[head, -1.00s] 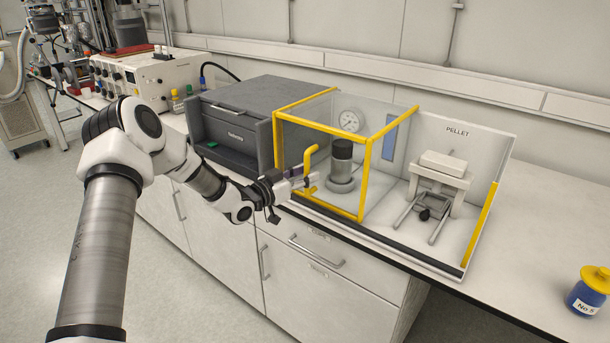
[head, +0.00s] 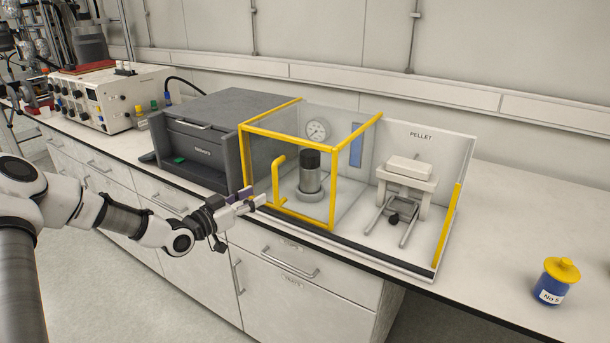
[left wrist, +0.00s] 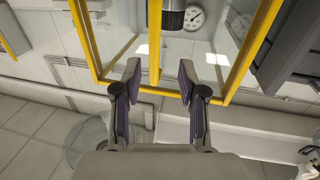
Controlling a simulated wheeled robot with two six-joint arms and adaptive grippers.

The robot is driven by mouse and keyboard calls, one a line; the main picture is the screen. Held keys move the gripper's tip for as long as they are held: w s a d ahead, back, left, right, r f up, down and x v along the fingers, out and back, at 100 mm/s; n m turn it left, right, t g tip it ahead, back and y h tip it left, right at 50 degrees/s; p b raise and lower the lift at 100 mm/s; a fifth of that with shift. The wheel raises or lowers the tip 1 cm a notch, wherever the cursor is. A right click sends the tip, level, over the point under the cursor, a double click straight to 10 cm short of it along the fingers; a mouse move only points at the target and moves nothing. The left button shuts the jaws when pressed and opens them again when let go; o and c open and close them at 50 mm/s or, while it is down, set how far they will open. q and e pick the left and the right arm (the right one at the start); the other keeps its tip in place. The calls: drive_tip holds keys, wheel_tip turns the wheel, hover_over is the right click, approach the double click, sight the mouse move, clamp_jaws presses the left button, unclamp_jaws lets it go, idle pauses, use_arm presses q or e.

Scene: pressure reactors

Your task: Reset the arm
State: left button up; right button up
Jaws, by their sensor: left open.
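My left gripper (head: 256,199) is open and empty. My left arm comes in from the left. My right gripper is in neither view.
A dark grey unit (head: 197,152) stands left of the box. The PELLET bay (head: 440,175) with a small press (head: 405,180) is to its right. A blue jar with a yellow lid (head: 556,282) stands at the bench's right. Bench between bay and jar is clear.

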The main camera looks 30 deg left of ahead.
use_arm(q)
drive_tip(key=s+d+f+m+g+h, duration=0.1)
drive_tip(key=s+d+f+g, duration=0.45)
drive_tip(key=d+f, duration=0.65)
drive_tip(key=s+d+f+m+g, duration=0.1)
drive_tip(key=s+d+f+g, duration=0.45)
drive_tip(key=d+f, duration=0.6)
drive_tip(key=s+d+f+n+g+y, duration=0.1)
drive_tip(key=s+f+g, duration=0.1)
drive_tip(key=s+f, duration=0.35)
drive_tip(key=s+d+f+g, duration=0.2)
drive_tip(key=s+f, duration=0.1)
drive_tip(key=s, duration=0.5)
drive_tip(key=s+a+n+g+y, duration=0.2)
drive_tip(key=s+a+n+y, duration=0.1)
drive_tip(key=s, duration=0.7)
drive_tip(key=shift+s+a+n+g+y, duration=0.25)
drive_tip(key=shift+a+n+g+y, duration=0.05)
drive_tip(key=shift+n+y, duration=0.2)
drive_tip(key=shift+w+r, duration=0.1)
